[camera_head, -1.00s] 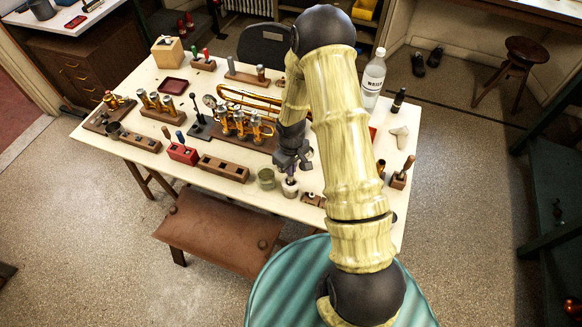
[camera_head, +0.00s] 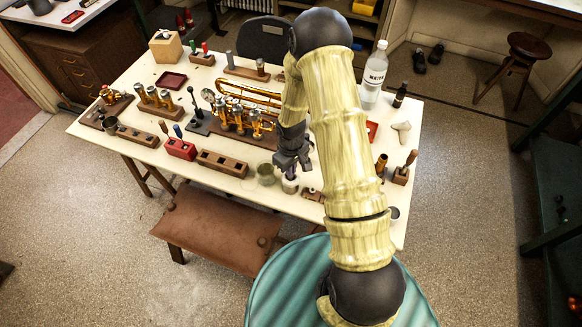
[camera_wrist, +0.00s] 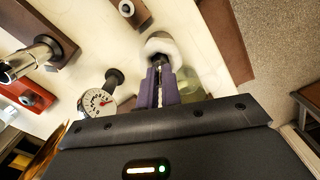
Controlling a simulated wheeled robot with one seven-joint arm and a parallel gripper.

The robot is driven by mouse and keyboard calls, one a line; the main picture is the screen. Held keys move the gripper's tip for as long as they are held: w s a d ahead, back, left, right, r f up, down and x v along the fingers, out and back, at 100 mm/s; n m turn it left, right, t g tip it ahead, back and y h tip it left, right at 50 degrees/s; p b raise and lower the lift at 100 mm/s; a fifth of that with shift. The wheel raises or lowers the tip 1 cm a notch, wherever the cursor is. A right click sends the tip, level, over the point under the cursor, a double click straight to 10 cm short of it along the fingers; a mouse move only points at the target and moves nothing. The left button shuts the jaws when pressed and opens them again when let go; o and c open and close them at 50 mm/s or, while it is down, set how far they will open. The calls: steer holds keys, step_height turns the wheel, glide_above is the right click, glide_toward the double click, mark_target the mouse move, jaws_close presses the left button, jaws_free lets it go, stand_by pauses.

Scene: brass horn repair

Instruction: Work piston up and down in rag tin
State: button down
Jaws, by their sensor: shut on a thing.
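The rag tin (camera_head: 289,186) is a small pale pot near the front edge of the table. It also shows in the wrist view (camera_wrist: 161,44) with white rag around its opening. My gripper (camera_head: 291,174) is directly above the tin. In the wrist view its purple fingers (camera_wrist: 159,72) point into the tin's mouth and are shut on the piston. The piston is mostly hidden by the fingers and the rag. I cannot tell how deep it sits.
A greenish glass jar (camera_head: 266,175) stands close left of the tin. A wooden block with holes (camera_head: 223,163) lies farther left. The brass horn (camera_head: 243,94) lies behind on the table. A dial gauge (camera_wrist: 97,102) shows in the wrist view. A brown bench (camera_head: 215,230) stands in front.

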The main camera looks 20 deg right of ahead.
steer(key=shift+r+p, duration=1.3)
steer(key=shift+r, duration=0.5)
steer(key=shift+r+p, duration=2.25)
steer(key=shift+r, duration=0.8)
